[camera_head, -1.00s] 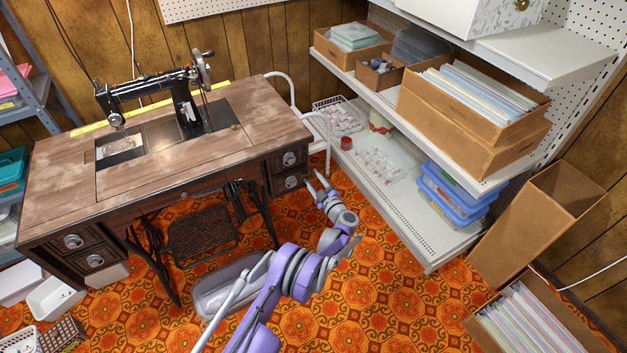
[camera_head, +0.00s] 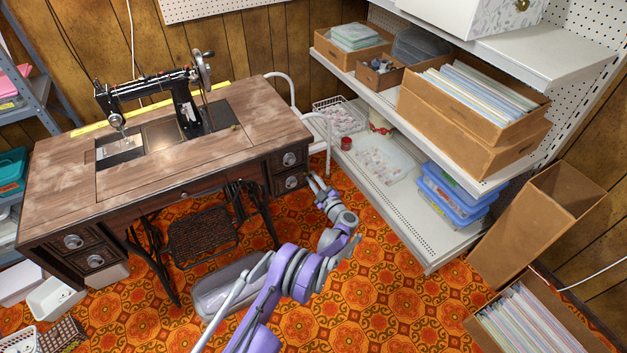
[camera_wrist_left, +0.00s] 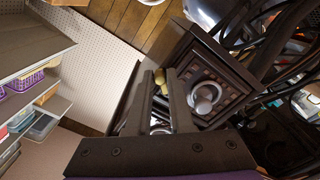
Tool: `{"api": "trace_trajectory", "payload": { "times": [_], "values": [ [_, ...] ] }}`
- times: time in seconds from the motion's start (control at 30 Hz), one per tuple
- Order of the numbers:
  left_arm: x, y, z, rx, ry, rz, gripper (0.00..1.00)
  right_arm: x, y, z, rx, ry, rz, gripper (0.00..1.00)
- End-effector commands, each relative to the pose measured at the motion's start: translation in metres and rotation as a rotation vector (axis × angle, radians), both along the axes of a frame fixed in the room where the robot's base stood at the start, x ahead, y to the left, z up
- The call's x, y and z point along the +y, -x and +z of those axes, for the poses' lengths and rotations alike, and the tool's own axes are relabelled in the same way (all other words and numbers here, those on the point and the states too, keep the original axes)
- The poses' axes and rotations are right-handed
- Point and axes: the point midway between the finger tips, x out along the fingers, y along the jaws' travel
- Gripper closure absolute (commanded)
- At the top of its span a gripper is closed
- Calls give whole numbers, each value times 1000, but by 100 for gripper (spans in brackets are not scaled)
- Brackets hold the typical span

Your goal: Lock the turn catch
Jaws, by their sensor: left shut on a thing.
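The wooden treadle sewing table (camera_head: 190,150) stands at the left in the head view, with drawers at its right end. My left gripper (camera_head: 313,178) is beside that right drawer unit. In the left wrist view its two dark fingers (camera_wrist_left: 162,78) are close together with a small brass-coloured piece, which looks like the turn catch (camera_wrist_left: 160,79), between their tips. The gripper is shut on it. The fingers hide part of the catch, and which way it is turned cannot be told. A dark drawer front with a round ring pull (camera_wrist_left: 205,98) is just right of the fingers. My right gripper is out of view.
A white tubular chair (camera_head: 325,125) is behind the table's right end. White shelving (camera_head: 425,225) with boxes and blue trays stands to the right. A grey bin (camera_head: 222,290) is on the floor near my arm. Patterned carpet is open in front of the shelves.

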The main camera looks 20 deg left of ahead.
Motion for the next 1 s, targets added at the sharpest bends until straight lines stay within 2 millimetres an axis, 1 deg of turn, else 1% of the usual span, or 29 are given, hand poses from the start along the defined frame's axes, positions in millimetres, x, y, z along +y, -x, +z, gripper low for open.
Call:
{"api": "trace_trajectory", "payload": {
  "times": [0.9,0.93,1.0],
  "values": [
    [0,1,-1,-1,1,1,100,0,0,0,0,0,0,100],
    [-1,1,-1,-1,1,1,77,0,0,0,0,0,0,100],
    [0,1,-1,-1,1,1,64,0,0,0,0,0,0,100]
  ]
}}
